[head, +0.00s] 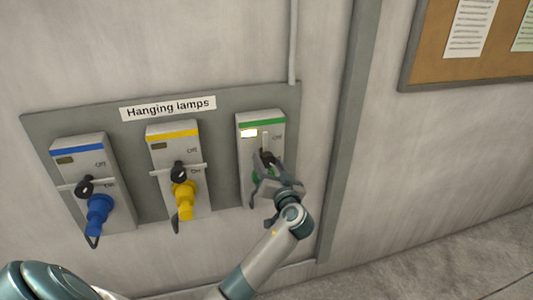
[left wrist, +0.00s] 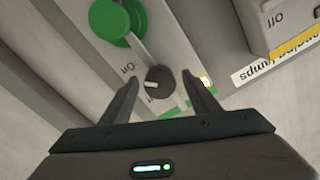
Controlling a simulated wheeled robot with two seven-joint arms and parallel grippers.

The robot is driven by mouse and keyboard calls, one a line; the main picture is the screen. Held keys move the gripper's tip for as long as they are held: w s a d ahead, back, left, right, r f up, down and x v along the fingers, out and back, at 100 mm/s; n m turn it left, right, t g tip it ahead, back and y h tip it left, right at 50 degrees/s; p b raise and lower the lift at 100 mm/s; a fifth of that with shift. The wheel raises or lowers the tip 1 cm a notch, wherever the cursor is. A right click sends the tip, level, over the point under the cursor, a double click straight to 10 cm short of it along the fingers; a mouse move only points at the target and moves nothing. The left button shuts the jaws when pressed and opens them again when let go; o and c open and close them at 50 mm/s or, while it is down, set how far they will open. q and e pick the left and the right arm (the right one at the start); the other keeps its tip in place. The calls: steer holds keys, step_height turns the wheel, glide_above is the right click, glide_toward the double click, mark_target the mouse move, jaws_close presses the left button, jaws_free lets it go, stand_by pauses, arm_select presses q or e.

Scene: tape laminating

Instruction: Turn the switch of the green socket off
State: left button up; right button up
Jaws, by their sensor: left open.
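The green socket (head: 262,118) is the rightmost of three boxes on the grey wall panel. It has a green stripe, a lit indicator (head: 249,133) and a black rotary switch (left wrist: 160,81). A green plug (left wrist: 112,20) sits in it, mostly hidden behind my gripper in the head view. My left gripper (head: 264,178) is in front of this socket. In the left wrist view its open fingers (left wrist: 160,98) stand on either side of the switch; contact cannot be told. The word "On" shows near the switch. My right gripper is not in view.
A blue-striped socket (head: 76,148) with a blue plug (head: 98,212) and a yellow-striped socket (head: 172,133) with a yellow plug (head: 184,195) are to the left. A "Hanging lamps" label (head: 168,107) is above. A grey post (head: 345,130) stands to the right.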

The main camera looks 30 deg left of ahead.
mark_target(269, 163)
arm_select(q)
steer(key=shift+p+x, duration=0.4)
steer(key=shift+x, duration=1.1)
steer(key=shift+c, duration=0.7)
